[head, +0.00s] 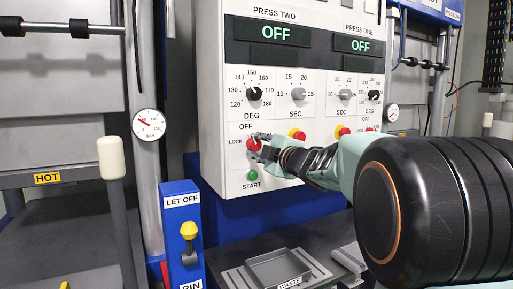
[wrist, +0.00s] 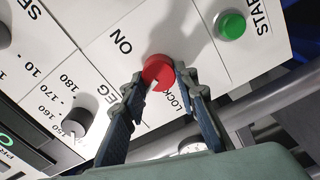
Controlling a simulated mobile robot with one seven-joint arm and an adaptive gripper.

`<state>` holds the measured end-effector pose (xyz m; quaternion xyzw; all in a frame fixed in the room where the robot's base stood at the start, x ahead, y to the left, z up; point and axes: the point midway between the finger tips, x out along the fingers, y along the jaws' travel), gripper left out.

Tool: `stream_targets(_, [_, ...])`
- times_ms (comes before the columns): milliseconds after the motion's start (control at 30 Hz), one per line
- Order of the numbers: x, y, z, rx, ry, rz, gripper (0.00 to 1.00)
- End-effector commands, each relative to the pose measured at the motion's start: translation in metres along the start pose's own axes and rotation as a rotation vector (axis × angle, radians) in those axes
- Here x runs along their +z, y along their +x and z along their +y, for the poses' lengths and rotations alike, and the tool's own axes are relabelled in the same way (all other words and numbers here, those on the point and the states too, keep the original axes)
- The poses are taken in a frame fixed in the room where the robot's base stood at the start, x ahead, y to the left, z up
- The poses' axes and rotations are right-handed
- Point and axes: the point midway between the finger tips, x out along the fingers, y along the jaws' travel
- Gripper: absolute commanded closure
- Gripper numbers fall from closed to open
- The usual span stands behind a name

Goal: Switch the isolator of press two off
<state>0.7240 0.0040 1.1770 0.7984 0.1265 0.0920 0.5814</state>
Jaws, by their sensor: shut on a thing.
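The panel of press two (head: 220,120) is the left half of the control box. Its isolator is a red knob (wrist: 158,68), low on the panel, with OFF above and LOCK to its left in the head view. My gripper (head: 262,148) is at this knob. In the wrist view its fingers (wrist: 163,88) stand on either side of the knob and are shut on it. A white mark shows on the knob's lower side in the wrist view, between the fingers. ON and LOCK are readable there; the OFF label is not visible. The press two display (head: 275,33) reads OFF.
A green START button (head: 252,175) sits just below the knob. A red button on yellow (head: 297,135) is to its right. Press one's controls (head: 345,95) fill the right half. A blue LET OFF post (head: 182,230) with a yellow-topped lever stands below left.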

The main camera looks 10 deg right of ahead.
Motion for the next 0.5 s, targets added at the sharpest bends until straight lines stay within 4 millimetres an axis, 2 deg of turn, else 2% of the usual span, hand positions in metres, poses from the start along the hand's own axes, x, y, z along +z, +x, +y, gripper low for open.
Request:
stream_targets(167, [0.0004, 0.0000, -0.0005, -0.001, 0.001, -0.001, 0.97])
stream_targets(200, [0.0003, 0.0000, -0.0006, -0.001, 0.001, -0.001, 0.71])
stream_targets(333, [0.0003, 0.0000, -0.0005, -0.001, 0.002, -0.001, 0.56])
stream_targets(500, [0.0002, 0.0000, -0.0003, 0.000, 0.002, 0.000, 0.55])
